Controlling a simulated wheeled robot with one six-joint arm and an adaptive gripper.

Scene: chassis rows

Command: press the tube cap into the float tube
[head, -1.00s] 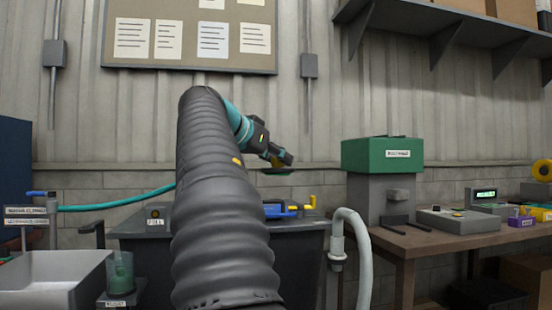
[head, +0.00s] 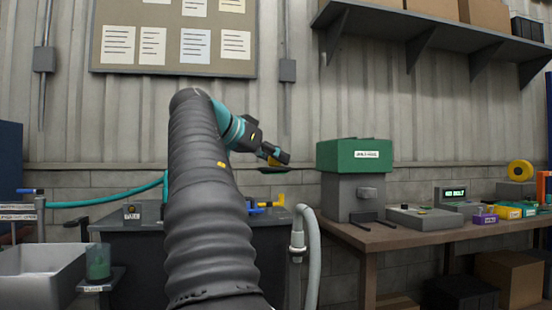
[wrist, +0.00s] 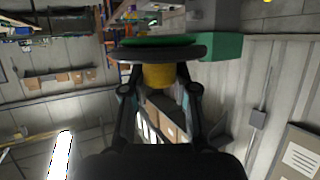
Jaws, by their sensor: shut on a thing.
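The disc also shows in the head view (head: 272,170), below and beside the fingers, touching nothing else that I can see.
A grey bin (head: 45,272) stands at the left. On the right, a bench (head: 420,237) carries a green-topped machine (head: 355,155), a console and small colored boxes.

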